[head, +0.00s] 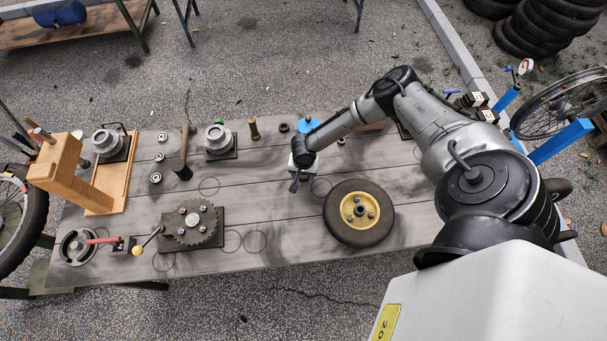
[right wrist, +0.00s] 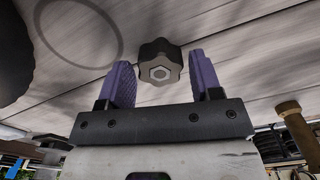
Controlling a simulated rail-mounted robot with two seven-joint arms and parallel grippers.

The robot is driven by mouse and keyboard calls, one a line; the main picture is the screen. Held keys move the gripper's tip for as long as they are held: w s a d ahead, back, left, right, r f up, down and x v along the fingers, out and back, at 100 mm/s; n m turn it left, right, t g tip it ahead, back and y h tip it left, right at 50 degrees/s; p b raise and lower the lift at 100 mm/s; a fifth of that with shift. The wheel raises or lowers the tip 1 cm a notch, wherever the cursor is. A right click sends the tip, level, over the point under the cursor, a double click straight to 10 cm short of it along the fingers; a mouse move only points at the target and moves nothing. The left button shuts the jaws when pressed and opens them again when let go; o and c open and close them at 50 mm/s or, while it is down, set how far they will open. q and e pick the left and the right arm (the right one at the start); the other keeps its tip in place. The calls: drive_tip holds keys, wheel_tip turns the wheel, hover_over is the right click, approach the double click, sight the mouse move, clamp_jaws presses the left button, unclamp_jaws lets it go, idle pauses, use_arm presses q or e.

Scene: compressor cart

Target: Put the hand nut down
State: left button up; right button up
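The hand nut (right wrist: 160,62) is a dark, lobed knob with a pale metal hex centre. In the right wrist view it sits just beyond and between the fingertips of my right gripper (right wrist: 163,78), against the wooden tabletop. The two purple fingers stand apart, with a visible gap on each side of the nut, so the gripper looks open. In the head view my right gripper (head: 295,184) is low over the middle of the table (head: 270,212); the nut cannot be told apart from it there. My left gripper is not in view.
A tyred wheel with a yellow hub (head: 359,213) lies right of my right gripper. A large gear (head: 190,226) on a dark base is to the left. A brass post (head: 254,129) and a flanged metal part (head: 217,139) stand behind. Bare planks with drawn circles lie around the gripper.

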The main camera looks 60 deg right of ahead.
drive_tip(key=c, duration=0.6)
drive_tip(key=shift+r, duration=0.1)
